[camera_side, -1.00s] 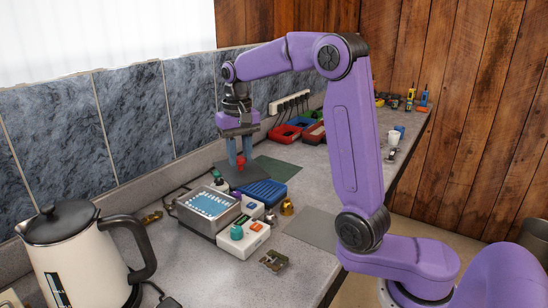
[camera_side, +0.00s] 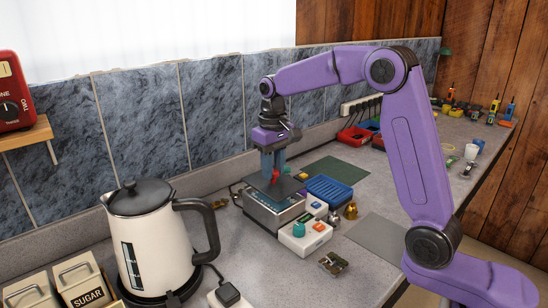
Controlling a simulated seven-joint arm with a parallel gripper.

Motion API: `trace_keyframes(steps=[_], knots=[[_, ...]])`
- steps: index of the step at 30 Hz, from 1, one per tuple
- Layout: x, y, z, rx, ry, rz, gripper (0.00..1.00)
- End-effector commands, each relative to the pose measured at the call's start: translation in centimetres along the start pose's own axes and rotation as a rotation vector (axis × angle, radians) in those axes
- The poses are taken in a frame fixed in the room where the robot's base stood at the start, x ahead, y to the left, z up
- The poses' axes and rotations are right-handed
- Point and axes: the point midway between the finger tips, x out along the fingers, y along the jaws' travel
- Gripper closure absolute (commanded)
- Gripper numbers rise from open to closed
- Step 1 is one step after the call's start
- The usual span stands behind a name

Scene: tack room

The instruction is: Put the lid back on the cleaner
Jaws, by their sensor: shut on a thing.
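The cleaner (camera_side: 264,216) is a metal box on the worktop, left of the small white control boxes. Its lid (camera_side: 289,187) is a dark flat plate with a red knob (camera_side: 275,175). My gripper (camera_side: 273,170) points down and is shut on the lid's red knob. The lid is over the cleaner's top and hides most of its basin. I cannot tell whether the lid touches the rim or hangs just above it.
A white control box with a green knob (camera_side: 298,231) sits right of the cleaner, with a blue tray (camera_side: 329,190) and a brass fitting (camera_side: 351,211) beyond. A cream kettle (camera_side: 150,245) stands at the front left. A green mat (camera_side: 337,171) lies clear behind.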

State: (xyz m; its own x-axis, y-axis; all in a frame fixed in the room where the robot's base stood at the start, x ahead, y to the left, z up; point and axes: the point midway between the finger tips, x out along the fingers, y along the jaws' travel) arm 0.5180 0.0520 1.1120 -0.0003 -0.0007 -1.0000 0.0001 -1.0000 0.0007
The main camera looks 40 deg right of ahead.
Motion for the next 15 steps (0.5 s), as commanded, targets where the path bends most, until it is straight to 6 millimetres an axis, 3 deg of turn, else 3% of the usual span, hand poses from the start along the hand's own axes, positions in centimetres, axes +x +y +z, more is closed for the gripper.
trace_keyframes(steps=[6,15], knots=[[1.5,0.0,0.0,0.000,0.000,0.000,1.00],[1.9,0.0,0.0,0.000,0.001,0.000,1.00]])
